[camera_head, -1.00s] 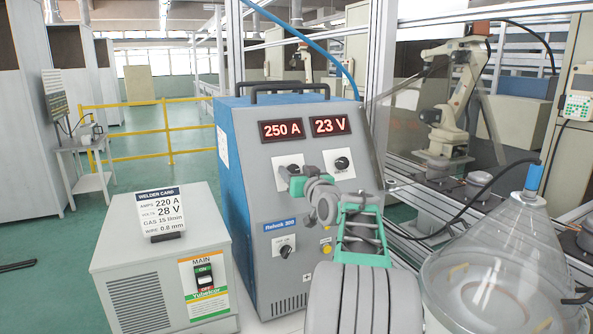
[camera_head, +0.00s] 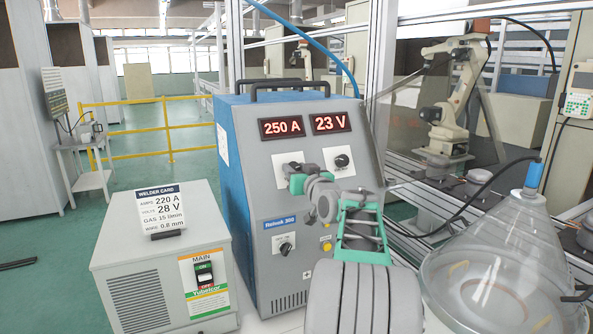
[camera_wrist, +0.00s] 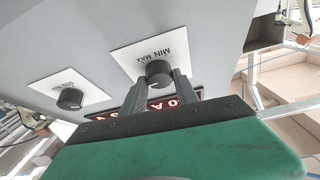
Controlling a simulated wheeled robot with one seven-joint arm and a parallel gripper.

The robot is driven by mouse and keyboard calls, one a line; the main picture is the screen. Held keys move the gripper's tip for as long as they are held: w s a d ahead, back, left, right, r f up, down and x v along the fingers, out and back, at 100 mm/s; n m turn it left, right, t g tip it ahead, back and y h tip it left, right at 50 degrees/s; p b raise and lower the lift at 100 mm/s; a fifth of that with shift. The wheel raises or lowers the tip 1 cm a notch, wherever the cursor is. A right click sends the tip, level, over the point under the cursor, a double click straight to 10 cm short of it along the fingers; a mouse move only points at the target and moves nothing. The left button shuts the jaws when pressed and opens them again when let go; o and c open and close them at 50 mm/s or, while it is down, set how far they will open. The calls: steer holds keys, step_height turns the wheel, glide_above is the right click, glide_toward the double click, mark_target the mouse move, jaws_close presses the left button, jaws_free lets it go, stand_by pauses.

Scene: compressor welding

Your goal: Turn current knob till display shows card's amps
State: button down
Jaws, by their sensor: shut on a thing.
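The welder (camera_head: 235,150), a blue and grey box, shows 250 A on its left red display (camera_head: 282,128) and 23 V on its right display (camera_head: 330,123). The welder card (camera_head: 164,209) reads 220 A and 28 V. My gripper (camera_wrist: 160,79) is shut on the black current knob (camera_wrist: 158,72), with one dark finger on each side of it. In the head view my gripper (camera_head: 293,174) is at the left upper knob and mostly covers it. The other upper knob (camera_head: 342,161) is free; it also shows in the wrist view (camera_wrist: 69,98).
A grey box (camera_head: 150,270) with a MAIN switch (camera_head: 204,272) stands left of the welder and bears the card. A lower knob (camera_head: 285,247) is on the welder front. A clear cone-shaped vessel (camera_head: 500,260) stands at the right, beside my arm.

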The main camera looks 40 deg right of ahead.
steer(key=shift+f+n+b, duration=0.15)
steer(key=shift+n+b, duration=0.15)
steer(key=shift+b, duration=0.15)
steer(key=shift+d+f+n+y+b, duration=0.15)
steer(key=shift+n+y+b, duration=0.35)
steer(key=shift+b, duration=0.45)
steer(key=n+y+b, duration=0.1)
steer(key=n+b, duration=0.1)
steer(key=n, duration=0.1)
steer(key=shift+t+b, duration=0.3)
steer(key=n+y, duration=0.2)
steer(key=shift+d+r+n, duration=0.1)
steer(key=shift+r+n, duration=0.1)
steer(key=shift+n, duration=0.1)
steer(key=n, duration=0.1)
steer(key=n+y, duration=0.1)
steer(key=n, duration=0.1)
steer(key=shift+r+p, duration=0.25)
steer(key=shift+p, duration=0.05)
steer(key=shift+n+g+y+p, duration=0.5)
steer(key=shift+n+y+p, duration=0.3)
steer(key=shift+n, duration=0.6)
steer(key=shift+f, duration=0.1)
steer(key=c, duration=0.9)
jaws_free()
steer(key=shift+c, duration=0.2)
